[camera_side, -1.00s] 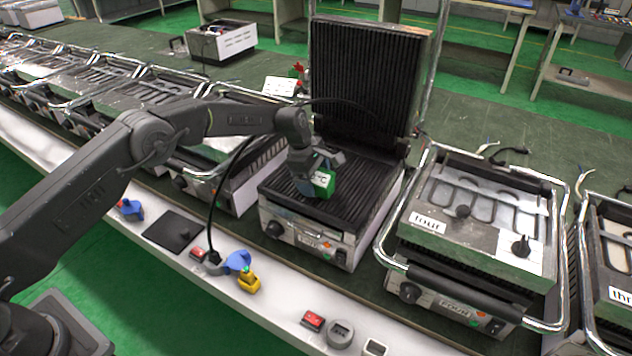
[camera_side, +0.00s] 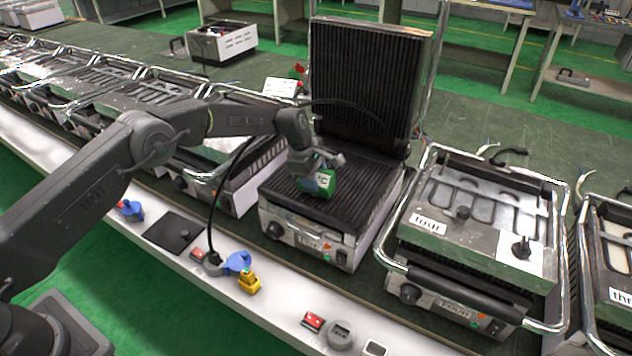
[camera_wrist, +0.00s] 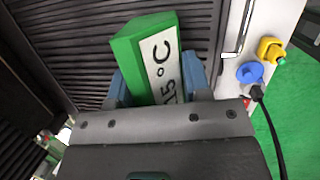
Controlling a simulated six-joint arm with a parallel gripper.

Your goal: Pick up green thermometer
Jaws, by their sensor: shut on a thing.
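The green thermometer (camera_side: 321,183) is a small green block with a white face marked "°C". My gripper (camera_side: 312,178) is shut on it over the lower ribbed plate of the open grill (camera_side: 350,200). In the wrist view the thermometer (camera_wrist: 146,50) stands between my blue fingers (camera_wrist: 158,86), tilted, with "15 °C" on its white side. Its lower end is hidden by my gripper. I cannot tell how far it is above the plate.
The grill's ribbed lid (camera_side: 365,75) stands upright behind my gripper. A closed grill labelled "four" (camera_side: 480,225) is to the right. More grills line the left. The bench front holds a blue part (camera_side: 238,261) and a yellow one (camera_side: 249,284).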

